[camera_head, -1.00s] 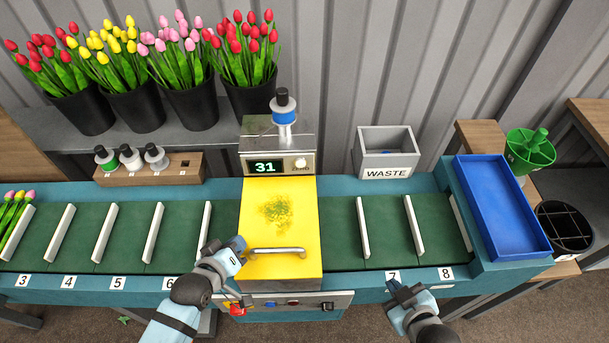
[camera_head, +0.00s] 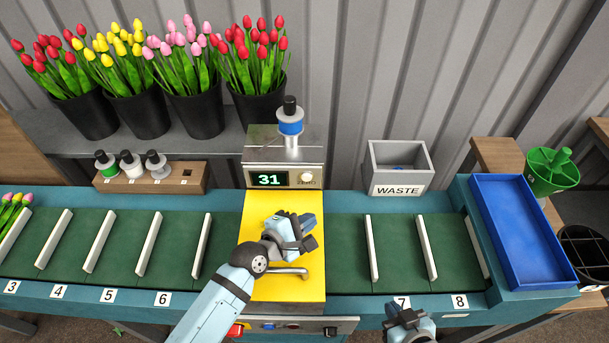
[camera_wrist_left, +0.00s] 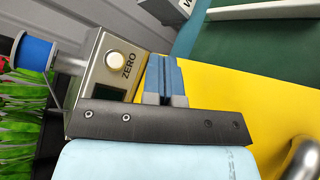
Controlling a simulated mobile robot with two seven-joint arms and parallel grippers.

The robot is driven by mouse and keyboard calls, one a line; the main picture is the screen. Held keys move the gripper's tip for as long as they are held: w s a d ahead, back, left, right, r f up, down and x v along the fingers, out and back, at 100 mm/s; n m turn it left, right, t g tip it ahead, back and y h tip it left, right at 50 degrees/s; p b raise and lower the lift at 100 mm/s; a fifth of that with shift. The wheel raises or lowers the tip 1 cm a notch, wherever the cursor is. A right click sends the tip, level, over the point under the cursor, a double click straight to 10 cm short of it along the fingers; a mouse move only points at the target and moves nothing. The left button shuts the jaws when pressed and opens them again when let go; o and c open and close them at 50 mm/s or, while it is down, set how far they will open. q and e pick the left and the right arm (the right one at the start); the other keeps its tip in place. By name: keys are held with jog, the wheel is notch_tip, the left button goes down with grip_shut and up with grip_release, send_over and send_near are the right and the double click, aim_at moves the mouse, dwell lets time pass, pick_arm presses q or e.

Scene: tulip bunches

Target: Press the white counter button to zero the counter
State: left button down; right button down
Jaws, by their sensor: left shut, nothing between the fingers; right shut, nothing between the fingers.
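The white counter button (camera_head: 307,178) sits on the front of the metal counter box (camera_head: 284,155), right of a display reading 31. It also shows in the left wrist view as a round white button (camera_wrist_left: 117,59) beside the word ZERO. My left gripper (camera_head: 312,226) is over the yellow cover (camera_head: 265,212), in front of and below the button, apart from it. Its blue fingers (camera_wrist_left: 165,80) are shut and empty. My right gripper (camera_head: 393,311) is shut at the front edge of the conveyor, near label 7.
A metal handle (camera_head: 292,272) is on the yellow cover. The WASTE bin (camera_head: 399,171) stands right of the box, and a blue tray (camera_head: 522,232) farther right. Tulip buckets (camera_head: 143,115) stand behind left.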

aim_at(307, 178)
pick_arm(q)
jog(key=shift+w+f+b, duration=0.1)
jog(key=shift+w+b, duration=0.3)
jog(key=shift+w, duration=0.1)
jog(key=w+b, duration=0.2)
jog(key=w, duration=0.4)
jog(key=shift+w+b, duration=0.25)
jog(key=shift+b, duration=0.15)
jog(key=shift+w, duration=0.6)
jog(key=shift+w, duration=0.15)
dwell(1.0)
jog(key=shift+w, duration=0.3)
jog(key=shift+w, duration=0.4)
dwell(0.6)
jog(key=shift+s, duration=0.15)
jog(key=shift+s+p, duration=0.6)
jog(key=shift+s, duration=0.15)
